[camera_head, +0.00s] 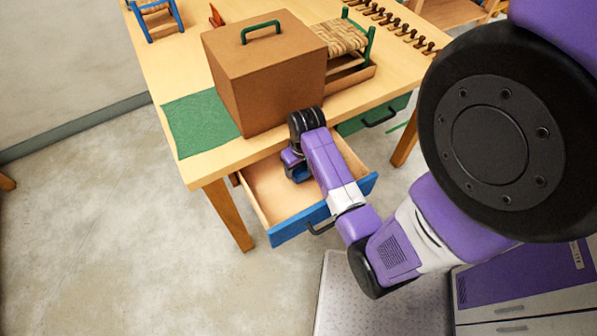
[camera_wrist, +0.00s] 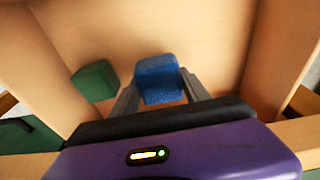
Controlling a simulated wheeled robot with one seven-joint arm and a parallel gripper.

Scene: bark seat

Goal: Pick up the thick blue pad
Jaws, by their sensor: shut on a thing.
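The thick blue pad (camera_wrist: 158,80) is a small blue block with rounded edges. In the wrist view it sits between the two grey fingers of my gripper (camera_wrist: 160,92), which is shut on it. The drawer floor shows behind it, and I cannot tell whether the pad touches that floor. In the head view my gripper (camera_head: 299,173) is down inside the open drawer (camera_head: 262,192), with a little blue showing under it; my wrist hides most of the pad.
A green block (camera_wrist: 95,81) lies in the drawer left of the pad. Drawer walls stand close on both sides. A large brown box (camera_head: 265,85) stands on the table (camera_head: 172,70) above, beside a green mat (camera_head: 198,122). A woven seat (camera_head: 341,37) is behind.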

